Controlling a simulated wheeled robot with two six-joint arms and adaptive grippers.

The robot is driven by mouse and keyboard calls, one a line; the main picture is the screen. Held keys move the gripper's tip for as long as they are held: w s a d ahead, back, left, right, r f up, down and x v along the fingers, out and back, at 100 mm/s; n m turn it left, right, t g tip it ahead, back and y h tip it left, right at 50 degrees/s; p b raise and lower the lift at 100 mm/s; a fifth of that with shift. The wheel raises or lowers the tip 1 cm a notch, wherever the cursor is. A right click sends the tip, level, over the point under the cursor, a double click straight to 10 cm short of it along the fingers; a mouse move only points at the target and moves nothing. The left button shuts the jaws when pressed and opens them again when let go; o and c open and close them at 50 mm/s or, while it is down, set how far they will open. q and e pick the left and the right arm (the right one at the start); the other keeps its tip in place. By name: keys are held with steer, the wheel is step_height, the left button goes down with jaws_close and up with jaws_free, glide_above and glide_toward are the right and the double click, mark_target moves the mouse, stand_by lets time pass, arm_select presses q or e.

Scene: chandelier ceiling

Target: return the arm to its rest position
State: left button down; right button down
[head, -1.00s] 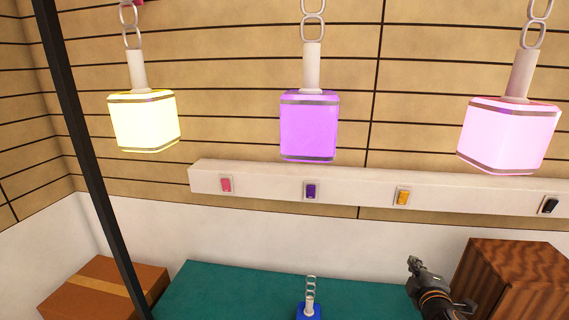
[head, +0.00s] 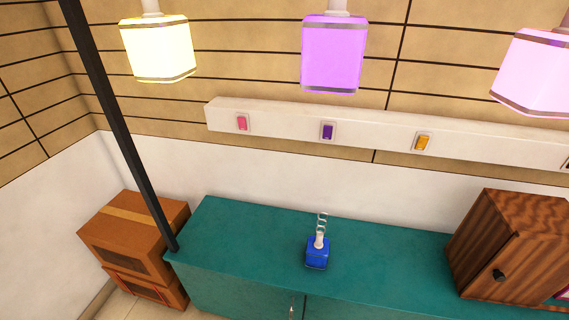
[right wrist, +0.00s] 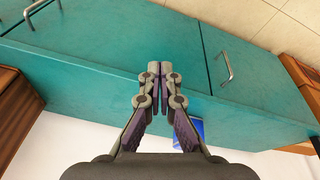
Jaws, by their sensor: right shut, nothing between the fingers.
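My right gripper (right wrist: 160,72) shows in the right wrist view, with its fingers together and nothing between them. Behind it in that view is the teal cabinet (right wrist: 70,68), seen at a tilt. A blue lamp (head: 317,253) with a short chain stands on the teal cabinet top (head: 240,235) in the head view. Part of a blue thing, likely this lamp, shows behind the right finger in the wrist view (right wrist: 198,127). Neither gripper is in the head view. My left gripper is in no view.
Yellow (head: 158,50), purple (head: 333,55) and pink (head: 540,70) lamps hang above. A white rail (head: 375,138) carries switches. A wooden box (head: 515,240) stands on the cabinet at right. Cardboard boxes (head: 130,235) stack at left, beside a black pole (head: 110,110).

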steer(key=s+d+f+g, duration=0.1)
steer(key=s+f, duration=0.3)
steer(key=f, duration=0.6)
steer(key=s+d+f, duration=0.1)
steer(key=s+f, duration=0.3)
steer(key=f, duration=0.6)
steer(key=s+f, duration=1)
steer(key=s, duration=0.4)
steer(key=shift+s+d+f+g, duration=0.2)
steer(key=shift+d+g, duration=0.1)
steer(key=shift+g, duration=0.1)
